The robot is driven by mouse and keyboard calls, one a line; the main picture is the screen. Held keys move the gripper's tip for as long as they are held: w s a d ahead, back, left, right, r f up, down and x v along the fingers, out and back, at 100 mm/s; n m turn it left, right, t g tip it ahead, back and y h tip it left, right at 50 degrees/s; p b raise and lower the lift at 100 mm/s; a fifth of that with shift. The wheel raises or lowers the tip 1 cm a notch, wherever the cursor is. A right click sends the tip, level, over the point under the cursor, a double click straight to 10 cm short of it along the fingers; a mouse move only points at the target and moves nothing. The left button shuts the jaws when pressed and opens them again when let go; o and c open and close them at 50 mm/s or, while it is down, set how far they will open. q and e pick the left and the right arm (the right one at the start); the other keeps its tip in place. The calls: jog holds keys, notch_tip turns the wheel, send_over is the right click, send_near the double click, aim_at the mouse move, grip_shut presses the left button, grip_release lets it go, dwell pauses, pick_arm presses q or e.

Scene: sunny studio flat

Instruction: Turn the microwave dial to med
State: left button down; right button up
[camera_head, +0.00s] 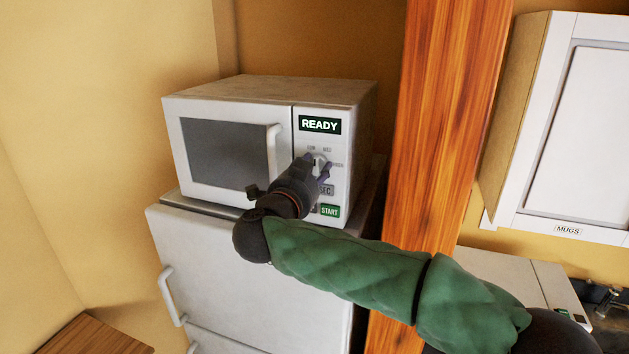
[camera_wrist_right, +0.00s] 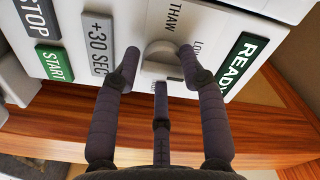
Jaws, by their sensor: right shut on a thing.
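The white microwave (camera_head: 222,151) stands on a white fridge, its door closed. Its pale round dial (camera_head: 318,161) is on the right-hand panel, with LOW and MED printed above it. My right gripper (camera_head: 318,163) reaches it from the front and is shut on it. In the right wrist view two fingers of the gripper (camera_wrist_right: 160,55) sit on either side of the dial (camera_wrist_right: 160,61), with a third finger below. THAW and LOW show beside the dial there. I cannot tell which label the dial points to. My left gripper is not in view.
The display (camera_head: 320,125) reads READY. A green START button (camera_head: 329,210) is below the dial. A wooden post (camera_head: 452,100) stands just right of the microwave, behind my right arm. A white wall cabinet (camera_head: 580,130) labelled MUGS hangs at the right.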

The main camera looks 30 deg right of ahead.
jog(key=m+b, duration=0.4)
jog(key=m, duration=0.1)
jog(key=shift+w+a+f, duration=0.2)
jog(key=shift+a+f, duration=0.05)
jog(key=shift+f, duration=0.05)
jog(key=shift+r+m, duration=0.15)
jog(key=shift+m, duration=0.15)
jog(key=o, duration=1.1)
jog(key=v, duration=1.2)
